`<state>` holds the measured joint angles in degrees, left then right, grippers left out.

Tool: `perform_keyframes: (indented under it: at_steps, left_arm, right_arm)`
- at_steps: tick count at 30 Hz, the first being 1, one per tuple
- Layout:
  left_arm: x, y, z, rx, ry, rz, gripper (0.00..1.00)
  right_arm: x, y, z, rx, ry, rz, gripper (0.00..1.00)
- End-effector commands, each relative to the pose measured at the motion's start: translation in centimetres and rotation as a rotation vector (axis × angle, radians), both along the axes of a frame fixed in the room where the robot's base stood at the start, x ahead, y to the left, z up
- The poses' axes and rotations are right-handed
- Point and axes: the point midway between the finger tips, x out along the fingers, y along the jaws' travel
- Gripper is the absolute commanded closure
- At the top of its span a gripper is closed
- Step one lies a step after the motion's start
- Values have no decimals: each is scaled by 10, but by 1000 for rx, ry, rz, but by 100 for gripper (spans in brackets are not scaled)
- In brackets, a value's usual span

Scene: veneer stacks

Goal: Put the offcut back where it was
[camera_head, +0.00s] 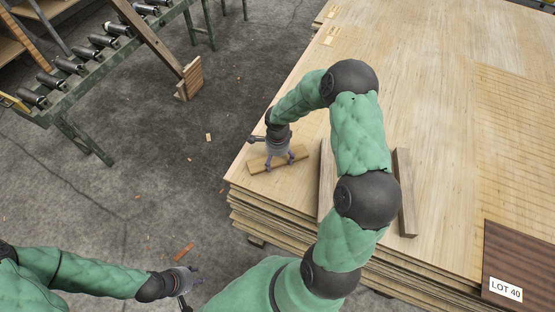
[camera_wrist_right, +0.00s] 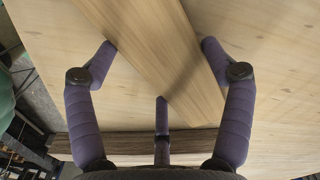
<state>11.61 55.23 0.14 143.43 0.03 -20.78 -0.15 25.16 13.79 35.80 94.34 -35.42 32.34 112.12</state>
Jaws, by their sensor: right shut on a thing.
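The offcut (camera_head: 258,165), a short pale brown wooden piece, is at the near left corner of the veneer stack (camera_head: 300,110). My right gripper (camera_head: 279,158) is over it from above, with its fingers around it. In the right wrist view the offcut (camera_wrist_right: 150,50) runs diagonally between the fingers of the right gripper (camera_wrist_right: 158,65), which is shut on it. I cannot tell whether the offcut touches the sheet below. My left gripper (camera_head: 192,282) is open and empty, low at the left, over the floor and away from the stack.
A pale wooden strip (camera_head: 326,175) and a browner strip (camera_head: 404,190) lie on the stack either side of my right arm. A dark sheet (camera_head: 525,255) with a LOT 40 label (camera_head: 506,289) is at the right. A roller conveyor (camera_head: 85,65) stands far left. Wood scraps litter the floor.

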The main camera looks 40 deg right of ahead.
Motion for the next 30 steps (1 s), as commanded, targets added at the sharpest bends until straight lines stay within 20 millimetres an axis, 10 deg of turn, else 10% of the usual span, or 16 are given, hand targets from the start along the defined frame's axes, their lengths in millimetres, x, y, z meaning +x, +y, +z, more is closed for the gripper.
perform_keyframes:
  at_steps: [6, 7, 9, 23, 30]
  left_arm:
    - [0, 0, -5, 0, 0, 0, 60]
    - [0, 0, -4, 0, 0, 0, 60]
    - [0, 0, -3, 0, 0, 0, 60]
    - [0, 0, 1, 0, 0, 0, 60]
    - [0, 0, 19, 0, 0, 0, 60]
  right_arm:
    - [0, 0, -4, 0, -1, 0, 54]
    - [0, 0, -3, 0, 0, 0, 13]
    - [0, 0, -2, 0, 0, 1, 0]
    - [0, 0, 1, 0, 1, 1, 0]
    - [1, 0, 41, -2, -3, 1, 0]
